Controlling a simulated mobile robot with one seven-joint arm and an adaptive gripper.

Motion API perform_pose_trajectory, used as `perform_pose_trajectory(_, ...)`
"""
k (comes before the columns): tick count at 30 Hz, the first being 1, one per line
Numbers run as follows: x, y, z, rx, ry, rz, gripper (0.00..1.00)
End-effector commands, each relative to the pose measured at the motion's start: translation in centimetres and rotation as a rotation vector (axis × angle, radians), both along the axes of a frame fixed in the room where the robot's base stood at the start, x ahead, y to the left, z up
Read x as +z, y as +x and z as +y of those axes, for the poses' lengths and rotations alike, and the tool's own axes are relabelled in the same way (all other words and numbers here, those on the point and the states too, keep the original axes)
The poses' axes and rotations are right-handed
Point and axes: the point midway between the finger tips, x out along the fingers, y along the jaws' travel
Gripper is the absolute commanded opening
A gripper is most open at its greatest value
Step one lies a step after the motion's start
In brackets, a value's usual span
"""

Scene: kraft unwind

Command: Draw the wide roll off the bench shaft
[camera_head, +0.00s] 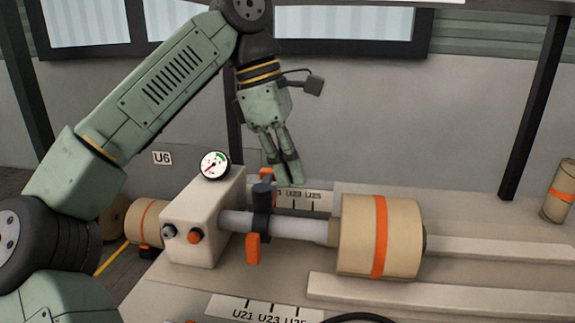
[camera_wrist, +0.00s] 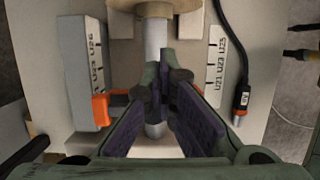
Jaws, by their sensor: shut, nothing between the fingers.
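The wide roll (camera_head: 352,238), tan with an orange band, sits on the right end of the bench shaft (camera_head: 287,226). Only its near edge shows at the top of the wrist view (camera_wrist: 153,6). The grey shaft runs left into a cream housing (camera_head: 205,215); it also shows in the wrist view (camera_wrist: 155,40). A dark collar (camera_head: 262,197) with an orange lever (camera_head: 252,248) is on the shaft near the housing. My gripper (camera_head: 291,182) is shut and empty, pointing down above the shaft, left of the roll. In the wrist view my fingers (camera_wrist: 165,78) cover part of the shaft.
The housing carries a gauge (camera_head: 214,165) and two knobs. Pale rails (camera_head: 490,250) lie right of the roll. Marked scale plates (camera_head: 262,309) lie before and behind the shaft. A black cable (camera_wrist: 235,50) runs at right.

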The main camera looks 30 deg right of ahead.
Motion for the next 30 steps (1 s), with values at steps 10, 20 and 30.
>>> perform_pose_trajectory(10, -5.7, -1.8, -2.4, -0.005, -0.002, -0.002, 0.0)
perform_pose_trajectory(20, -5.8, -3.5, -4.6, -0.002, -0.002, 0.001, 0.0)
perform_pose_trajectory(30, -5.8, -3.6, -4.7, -0.001, -0.003, 0.001, 0.0)
